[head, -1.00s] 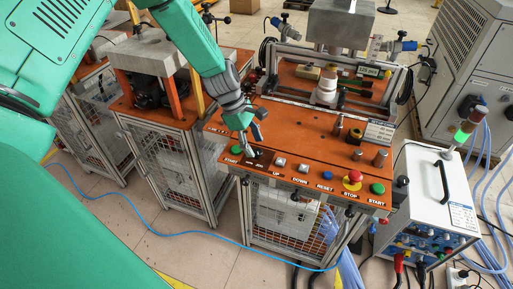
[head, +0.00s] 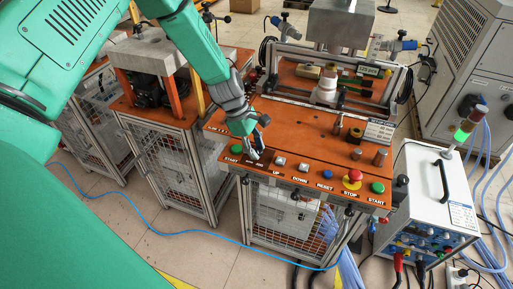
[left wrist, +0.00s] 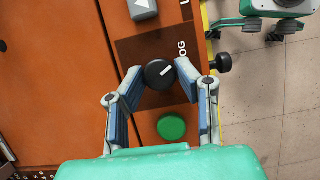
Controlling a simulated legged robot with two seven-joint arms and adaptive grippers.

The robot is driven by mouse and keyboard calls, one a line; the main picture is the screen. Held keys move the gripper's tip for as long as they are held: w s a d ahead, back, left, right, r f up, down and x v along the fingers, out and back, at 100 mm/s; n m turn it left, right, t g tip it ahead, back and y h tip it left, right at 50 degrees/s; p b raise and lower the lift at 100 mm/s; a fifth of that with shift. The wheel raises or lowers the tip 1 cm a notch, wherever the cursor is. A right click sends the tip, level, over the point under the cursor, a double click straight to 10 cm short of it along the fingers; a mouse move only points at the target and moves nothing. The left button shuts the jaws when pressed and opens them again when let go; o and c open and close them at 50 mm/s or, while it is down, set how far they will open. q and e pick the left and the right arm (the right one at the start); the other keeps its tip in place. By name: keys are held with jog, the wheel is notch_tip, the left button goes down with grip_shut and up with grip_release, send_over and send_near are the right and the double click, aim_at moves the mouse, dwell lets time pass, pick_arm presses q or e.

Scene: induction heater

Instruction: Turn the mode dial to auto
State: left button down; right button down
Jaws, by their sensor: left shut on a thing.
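The mode dial (left wrist: 159,74) is a round black knob with a white pointer line, on a dark label plate (left wrist: 140,50) of the orange panel. In the left wrist view its pointer slants toward the upper right, and the letters "OG" show beside it. My left gripper (left wrist: 161,76) has its two blue-grey fingers shut on the dial, one on each side. In the head view the left gripper (head: 255,152) reaches down to the panel's left part and mostly hides the dial. The "auto" marking cannot be read. My right gripper is not in view.
A green button (left wrist: 171,126) sits close to the dial, between my fingers in the wrist view. A grey UP button (head: 280,161), a blue button (head: 328,174) and a red stop button (head: 354,176) line the orange panel (head: 300,130) to the right.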

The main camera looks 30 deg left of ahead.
pick_arm(q)
jog(key=shift+w, duration=0.1)
jog(key=shift+w+m+g, duration=0.1)
jog(key=shift+m+g, duration=0.3)
jog(key=shift+m, duration=0.7)
jog(key=m+g, duration=0.1)
jog(key=m, duration=0.2)
jog(key=shift+w+m, duration=0.1)
jog(key=shift+m, duration=0.2)
jog(key=m+g, duration=0.1)
jog(key=m, duration=0.2)
jog(key=m+g+y+b, duration=0.1)
jog(key=m, duration=0.1)
jog(key=shift+w+r+m, duration=0.1)
jog(key=shift+w+m, duration=0.05)
jog(key=shift+m, duration=0.25)
jog(key=shift+y, duration=0.3)
jog(key=c, duration=1.2)
grip_release()
